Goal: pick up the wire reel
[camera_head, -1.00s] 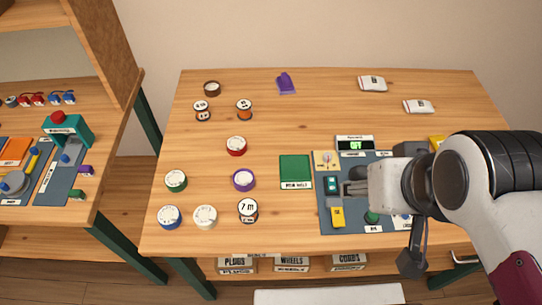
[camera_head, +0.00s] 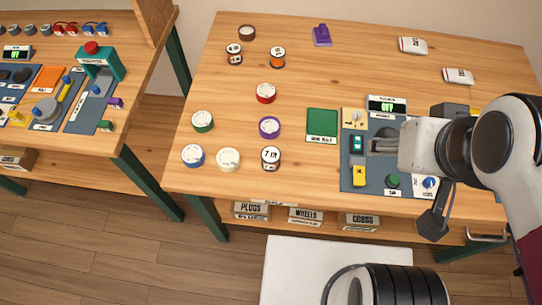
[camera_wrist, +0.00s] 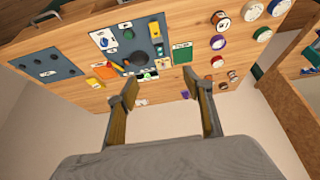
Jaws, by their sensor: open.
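Several round reels lie on the left half of the wooden table; which is the wire reel I cannot tell for certain. A reel marked 7 m (camera_head: 271,158) is at the front and also shows in the wrist view (camera_wrist: 222,22). Two similar reels with orange parts, one left (camera_head: 235,54) and one right (camera_head: 278,56), stand at the back. My gripper (camera_head: 378,146) is over the grey panel, right of all the reels. Its fingers (camera_wrist: 160,86) are apart and empty in the wrist view.
Flat round items, red (camera_head: 265,93), purple (camera_head: 269,127), green (camera_head: 202,121), blue (camera_head: 193,156) and white (camera_head: 228,159), lie near the reels. A green mat (camera_head: 322,124) lies between them and the grey panel (camera_head: 350,184). A purple object (camera_head: 322,36) stands at the back.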

